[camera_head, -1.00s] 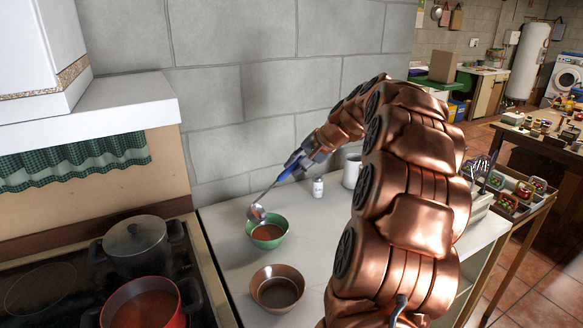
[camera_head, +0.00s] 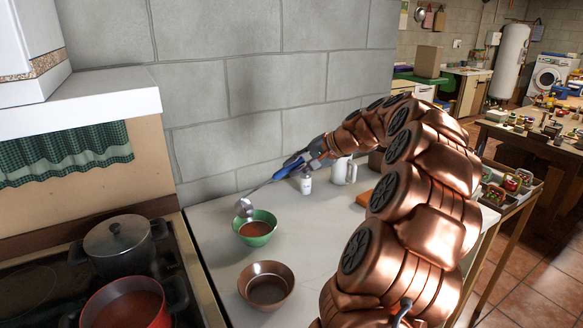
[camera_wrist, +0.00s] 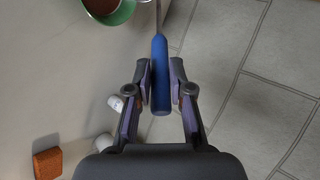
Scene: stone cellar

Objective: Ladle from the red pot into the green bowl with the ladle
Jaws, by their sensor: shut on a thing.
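My gripper (camera_wrist: 160,85) is shut on the blue handle of the ladle (camera_wrist: 160,70). In the head view the ladle (camera_head: 244,208) reaches down to the left, its metal bowl at the far left rim of the green bowl (camera_head: 262,238). I cannot tell whether it touches the rim or what it holds. The green bowl stands on the white counter with red-brown soup in it, and also shows at the top of the wrist view (camera_wrist: 124,14). The red pot (camera_head: 130,303) with red-brown soup sits on the stove at the lower left.
A brown bowl (camera_head: 266,287) stands in front of the green bowl. A lidded dark pot (camera_head: 118,245) is on the stove behind the red pot. A white shaker (camera_head: 306,184) and a white mug (camera_head: 343,171) stand near the stone wall (camera_head: 225,110). An orange-brown block (camera_wrist: 47,163) lies nearby.

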